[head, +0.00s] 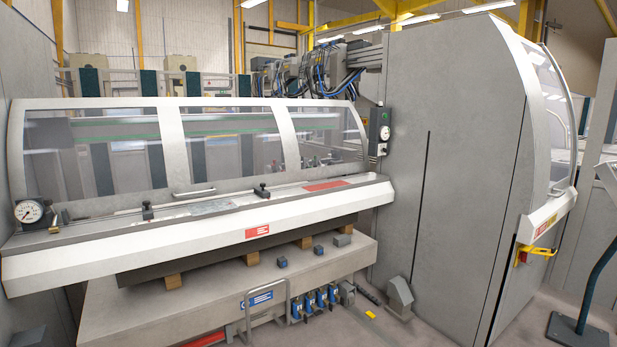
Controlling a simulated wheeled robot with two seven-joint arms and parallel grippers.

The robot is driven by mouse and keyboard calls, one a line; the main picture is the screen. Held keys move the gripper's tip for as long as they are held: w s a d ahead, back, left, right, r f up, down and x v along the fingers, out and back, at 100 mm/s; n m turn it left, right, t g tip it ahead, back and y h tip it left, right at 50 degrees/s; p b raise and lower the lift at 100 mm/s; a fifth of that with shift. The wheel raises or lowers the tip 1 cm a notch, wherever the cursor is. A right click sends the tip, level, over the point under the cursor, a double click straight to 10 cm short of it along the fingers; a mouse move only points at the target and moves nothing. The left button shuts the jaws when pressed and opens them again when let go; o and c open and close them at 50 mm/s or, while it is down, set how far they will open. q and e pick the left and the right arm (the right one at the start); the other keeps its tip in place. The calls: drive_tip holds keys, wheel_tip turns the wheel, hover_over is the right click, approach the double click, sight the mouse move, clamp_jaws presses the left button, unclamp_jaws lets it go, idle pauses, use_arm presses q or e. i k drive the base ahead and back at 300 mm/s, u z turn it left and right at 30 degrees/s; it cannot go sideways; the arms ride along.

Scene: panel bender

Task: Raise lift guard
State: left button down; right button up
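The lift guard (172,150) is a long, curved, light grey frame with three clear window panels, at the left and middle of the head view. It is down, with its lower edge close behind the machine's front ledge. A small bar handle (194,193) sits low on the guard, below the middle window. Neither of my grippers is in view.
A white front ledge (120,256) juts out below the guard, with a dial gauge (30,211) at its left end. A control box (380,132) stands at the guard's right. A tall grey cabinet (450,150) fills the right. Floor shows at lower middle.

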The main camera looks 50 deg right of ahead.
sight(180, 188)
drive_tip(key=z, duration=0.9)
drive_tip(key=i, duration=1.25)
drive_tip(key=z, duration=0.4)
drive_tip(key=i, duration=1.05)
drive_tip(key=z, duration=0.55)
